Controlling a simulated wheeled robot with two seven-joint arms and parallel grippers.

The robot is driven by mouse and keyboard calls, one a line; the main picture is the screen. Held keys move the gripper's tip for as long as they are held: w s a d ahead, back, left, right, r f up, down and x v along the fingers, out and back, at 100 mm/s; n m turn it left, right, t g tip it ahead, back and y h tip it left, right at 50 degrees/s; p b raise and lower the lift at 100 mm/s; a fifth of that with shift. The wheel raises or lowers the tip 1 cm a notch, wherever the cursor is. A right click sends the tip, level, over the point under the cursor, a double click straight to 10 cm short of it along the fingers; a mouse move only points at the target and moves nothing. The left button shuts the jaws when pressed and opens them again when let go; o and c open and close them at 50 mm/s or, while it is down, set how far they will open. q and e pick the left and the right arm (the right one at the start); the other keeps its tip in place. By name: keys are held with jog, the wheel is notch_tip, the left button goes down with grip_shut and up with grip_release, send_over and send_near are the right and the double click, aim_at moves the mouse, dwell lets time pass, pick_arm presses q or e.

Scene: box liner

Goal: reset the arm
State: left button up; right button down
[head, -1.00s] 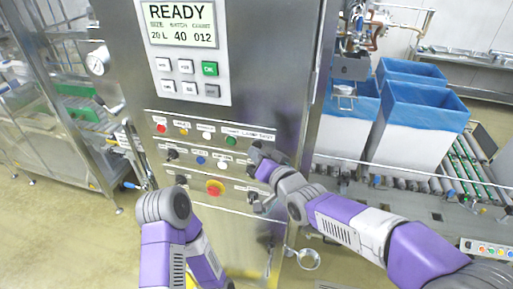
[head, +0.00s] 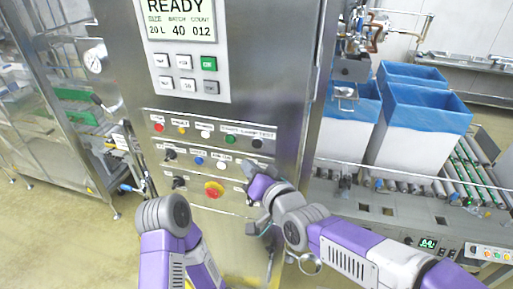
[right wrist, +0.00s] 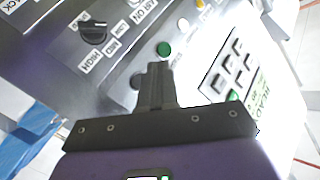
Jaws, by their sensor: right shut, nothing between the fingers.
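My right gripper (head: 247,170) is beside the lower right of the grey control panel (head: 285,100), below a black button (head: 257,143). In the right wrist view its fingers (right wrist: 157,88) are together and empty, with panel controls beyond them. These include a green button (right wrist: 163,48) and a black selector knob (right wrist: 93,32) marked HIGH, MID and LOW. Whether the fingertips touch the panel I cannot tell. My left arm (head: 165,215) is folded at the lower left of the head view; its gripper is out of the picture.
The panel has a READY screen (head: 178,20), a keypad (head: 183,76), several buttons and a red emergency stop (head: 213,189). White boxes with blue liners (head: 410,125) stand by a roller conveyor (head: 465,165) at the right. A metal frame machine (head: 60,120) stands left; floor at lower left is clear.

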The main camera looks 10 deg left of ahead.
jog(key=shift+s, duration=0.15)
jog(key=w+d+f+m+g+h+b, duration=0.15)
jog(key=d+f, duration=0.25)
jog(key=f, duration=0.7)
jog(key=s+d+f+g+h+b, duration=0.1)
jog(key=d+f+h, duration=0.25)
jog(key=f, duration=0.85)
jog(key=w+d+f+g+h+b, duration=0.15)
jog(key=d+f, duration=0.35)
jog(key=f, duration=0.6)
jog(key=s+d+f+m+g+b, duration=0.1)
jog(key=s+d+f+g, duration=0.2)
jog(key=s+f, duration=0.7)
jog(key=s+d+f+m+g+b, duration=0.1)
jog(key=s+d+f+g, duration=0.3)
jog(key=s+f, duration=0.7)
notch_tip(320, 180, down, 4)
jog(key=d+b, duration=0.1)
jog(key=d, duration=0.1)
jog(key=shift+d+r+g, duration=0.2)
jog(key=shift+d+g, duration=0.1)
jog(key=shift+d, duration=0.1)
jog(key=shift+h, duration=0.25)
